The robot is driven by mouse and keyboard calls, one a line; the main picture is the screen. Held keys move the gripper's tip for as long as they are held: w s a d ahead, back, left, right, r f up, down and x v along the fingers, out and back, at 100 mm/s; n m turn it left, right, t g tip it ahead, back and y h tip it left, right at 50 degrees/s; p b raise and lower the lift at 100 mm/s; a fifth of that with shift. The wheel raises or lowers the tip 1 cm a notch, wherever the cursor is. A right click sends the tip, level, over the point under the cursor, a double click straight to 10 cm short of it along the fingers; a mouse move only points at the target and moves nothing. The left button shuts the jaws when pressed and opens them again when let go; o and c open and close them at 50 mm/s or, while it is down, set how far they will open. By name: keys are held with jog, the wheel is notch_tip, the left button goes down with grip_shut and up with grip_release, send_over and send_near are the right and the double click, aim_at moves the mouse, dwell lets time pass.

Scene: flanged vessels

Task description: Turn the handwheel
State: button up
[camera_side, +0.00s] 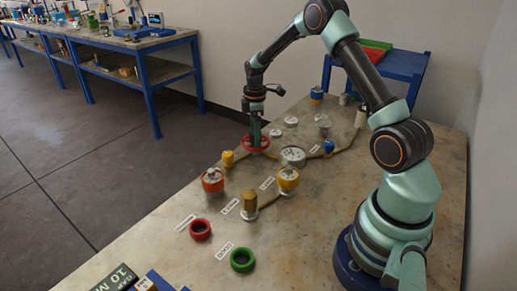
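The red handwheel (248,147) sits low over the marble-look table, near the table's left edge and left of the pressure gauge. My gripper (256,138) points straight down from above, with its fingers at the middle of the wheel. The fingers cover part of the wheel. The view is too small to tell whether they touch it, or whether they are open or shut.
A round gauge (293,156) stands right of the wheel, with a yellow fitting (228,158) to the left. Red (201,229) and green (242,260) rings lie in front.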

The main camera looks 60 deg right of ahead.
grip_shut()
jog(key=shift+m, duration=0.4)
jog(key=m, duration=0.5)
jog(key=shift+m, duration=0.3)
jog(key=m, duration=0.5)
jog(key=shift+r, duration=0.1)
jog(key=shift+m, duration=0.3)
jog(key=shift+o, duration=1)
grip_release()
